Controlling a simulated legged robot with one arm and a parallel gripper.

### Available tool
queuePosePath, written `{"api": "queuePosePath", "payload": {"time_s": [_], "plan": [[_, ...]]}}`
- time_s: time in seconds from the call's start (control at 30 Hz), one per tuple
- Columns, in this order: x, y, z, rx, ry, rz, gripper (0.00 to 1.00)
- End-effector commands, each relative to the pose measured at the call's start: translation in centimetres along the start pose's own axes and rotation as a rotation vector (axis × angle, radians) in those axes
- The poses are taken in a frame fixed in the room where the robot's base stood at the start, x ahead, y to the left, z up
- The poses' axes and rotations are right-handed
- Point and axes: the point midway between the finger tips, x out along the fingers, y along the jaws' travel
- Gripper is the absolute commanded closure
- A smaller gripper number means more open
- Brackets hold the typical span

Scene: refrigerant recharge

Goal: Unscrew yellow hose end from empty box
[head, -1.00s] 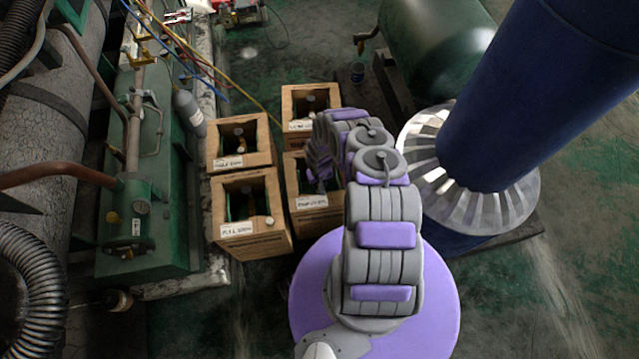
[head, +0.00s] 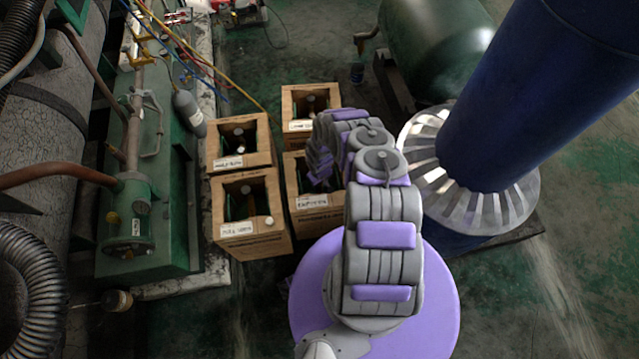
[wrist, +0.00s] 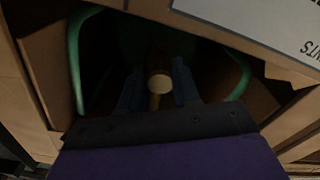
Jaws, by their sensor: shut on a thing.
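The empty box (head: 312,202) is an open-topped cardboard box, front right of a group of several boxes in the head view. In the wrist view its cardboard wall (wrist: 38,85) surrounds a dark inside with a green curved handle (wrist: 75,60). My gripper (wrist: 158,92) reaches down into this box, its dark fingers shut on a small tan, round-topped piece (wrist: 159,83), which appears to be the yellow hose end. The joint below it is hidden in shadow. In the head view, my arm covers the gripper and part of the box.
Other cardboard boxes stand close by: front left (head: 246,235), back left (head: 240,150) and back right (head: 310,97). Green machinery (head: 165,200) lies left. A large blue column (head: 540,90) with a pale slatted base (head: 480,205) stands right. Coloured hoses run behind the boxes.

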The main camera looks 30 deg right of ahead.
Motion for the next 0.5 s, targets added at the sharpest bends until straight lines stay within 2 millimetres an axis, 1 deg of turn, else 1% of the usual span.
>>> {"api": "queuePosePath", "payload": {"time_s": [0.07,0.2,0.5], "plan": [[-0.02,0.03,-0.02,-0.029,0.001,0.000,0.98],[-0.03,0.04,-0.02,-0.173,0.001,0.001,0.98],[-0.27,0.05,-0.04,-0.171,0.001,0.001,0.98]]}}
